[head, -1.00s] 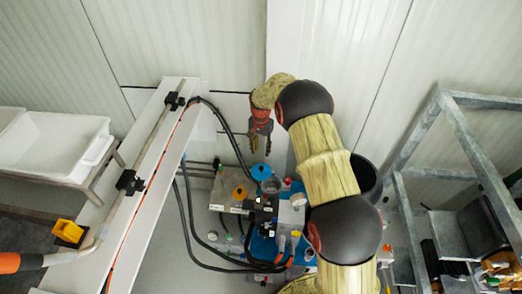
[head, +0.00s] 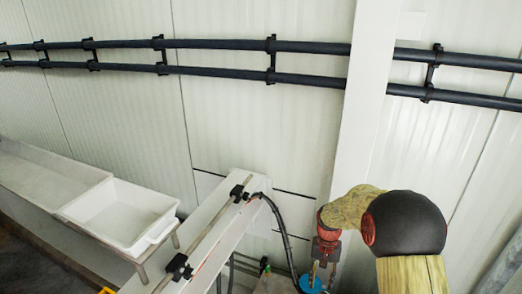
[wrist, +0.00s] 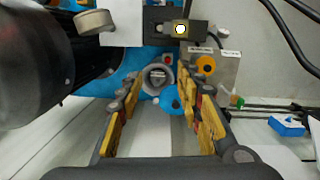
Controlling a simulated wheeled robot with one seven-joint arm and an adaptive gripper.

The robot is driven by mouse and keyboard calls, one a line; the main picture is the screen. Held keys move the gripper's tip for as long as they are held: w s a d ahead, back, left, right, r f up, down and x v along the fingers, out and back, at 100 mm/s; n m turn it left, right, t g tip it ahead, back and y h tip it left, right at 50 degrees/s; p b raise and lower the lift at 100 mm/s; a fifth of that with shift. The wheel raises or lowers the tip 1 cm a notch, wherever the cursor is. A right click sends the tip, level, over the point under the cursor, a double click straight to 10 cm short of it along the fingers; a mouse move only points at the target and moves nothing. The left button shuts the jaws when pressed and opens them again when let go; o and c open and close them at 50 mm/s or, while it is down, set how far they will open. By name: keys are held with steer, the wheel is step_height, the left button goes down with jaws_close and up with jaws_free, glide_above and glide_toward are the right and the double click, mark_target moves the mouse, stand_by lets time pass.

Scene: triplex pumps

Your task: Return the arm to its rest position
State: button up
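My gripper (head: 322,272) hangs pointing down at the lower right of the head view, at the end of my arm. In the wrist view my gripper (wrist: 158,112) has its two yellow-padded fingers spread apart with nothing between them. Beyond the fingertips is the blue pump unit (wrist: 125,82), with a round grey fitting (wrist: 158,77) showing between the fingers. A yellow-orange knob (wrist: 206,64) on a grey block lies just beyond the right finger. In the head view most of the pump is below the picture edge; a blue cap (head: 311,284) shows beside the fingers.
Two dark pipes (head: 220,46) run along the white wall. A white post (head: 365,110) stands behind my arm. A white beam (head: 220,215) with black clamps and a black hose (head: 283,235) lies left of my gripper. A white tray (head: 120,212) stands further left.

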steer(key=s+a+r+n+t, duration=0.2)
steer(key=s+r+t, duration=0.5)
steer(key=s+r, duration=2.1)
steer(key=shift+s+r+n, duration=0.3)
steer(key=shift+s+n, duration=0.4)
steer(key=shift+n, duration=0.1)
